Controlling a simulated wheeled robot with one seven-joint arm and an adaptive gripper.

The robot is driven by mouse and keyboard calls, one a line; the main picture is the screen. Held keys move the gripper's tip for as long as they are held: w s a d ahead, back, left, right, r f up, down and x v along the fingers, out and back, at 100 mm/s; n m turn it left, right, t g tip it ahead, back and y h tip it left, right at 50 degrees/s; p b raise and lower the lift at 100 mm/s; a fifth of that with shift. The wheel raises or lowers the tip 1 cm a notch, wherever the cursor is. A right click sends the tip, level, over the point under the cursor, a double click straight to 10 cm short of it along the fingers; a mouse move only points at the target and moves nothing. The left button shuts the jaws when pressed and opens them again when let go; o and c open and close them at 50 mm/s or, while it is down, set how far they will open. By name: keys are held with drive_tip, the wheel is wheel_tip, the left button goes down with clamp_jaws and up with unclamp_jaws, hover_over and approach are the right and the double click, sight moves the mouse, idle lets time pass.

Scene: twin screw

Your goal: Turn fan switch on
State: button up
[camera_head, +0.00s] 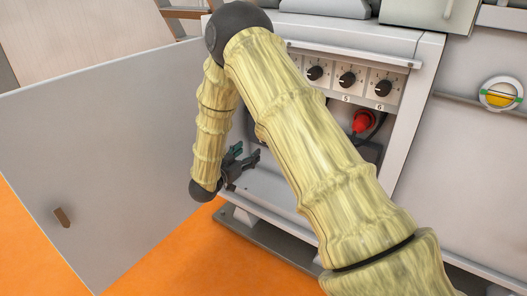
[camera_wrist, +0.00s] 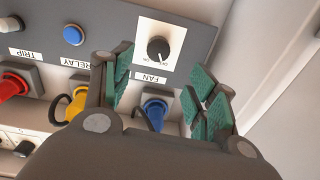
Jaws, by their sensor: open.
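The fan switch (camera_wrist: 158,48) is a black round knob on a white square plate. It shows in the wrist view, above a label reading FAN (camera_wrist: 152,77), on a grey panel. My gripper (camera_wrist: 163,75) is open, with green-padded fingers spread on either side below the knob. Nothing is between the fingers that I can see them hold, and they look apart from the knob. In the head view my gripper (camera_head: 247,158) is inside the open cabinet at its left; the fan switch is hidden there.
A blue button (camera_wrist: 73,35) and red (camera_wrist: 12,86), yellow (camera_wrist: 77,102) and blue (camera_wrist: 154,112) plugs are near the fan switch. The open cabinet door (camera_head: 100,165) stands at left. Black dials (camera_head: 347,79) and a red plug (camera_head: 363,121) are on the cabinet's back.

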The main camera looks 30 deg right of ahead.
drive_tip(key=b+x, duration=0.5)
drive_tip(key=x, duration=0.6)
drive_tip(key=shift+r+b, duration=0.25)
drive_tip(key=shift+b, duration=0.15)
drive_tip(key=shift+s+d, duration=0.1)
drive_tip(key=shift+s, duration=0.05)
drive_tip(key=shift+m, duration=0.3)
drive_tip(key=c, duration=1)
